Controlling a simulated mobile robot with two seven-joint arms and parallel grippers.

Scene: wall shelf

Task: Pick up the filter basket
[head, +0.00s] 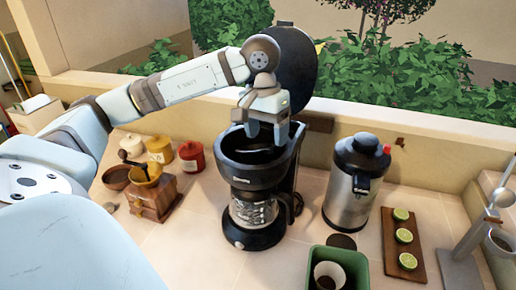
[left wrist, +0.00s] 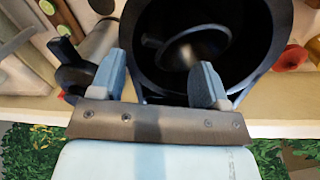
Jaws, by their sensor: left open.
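The filter basket (left wrist: 207,42) is a dark round cup with a short handle. In the left wrist view it sits inside the open top of the black coffee maker (left wrist: 258,75). In the head view the coffee maker (head: 255,178) stands mid-counter with its lid (head: 296,68) raised and a glass carafe (head: 254,212) below; the basket is mostly hidden there. My left gripper (head: 266,135) is over the opening, fingers pointing down. In the left wrist view the gripper (left wrist: 160,72) is open, with nothing between its fingers, and the basket's handle shows near the gap. My right gripper is not in view.
A steel pot (head: 345,195) stands right of the coffee maker, near a board (head: 420,258) with lime halves. A green bin (head: 357,272) is in front, and a wooden grinder (head: 150,200) and small canisters (head: 191,156) are left. A metal press (head: 468,235) stands far right.

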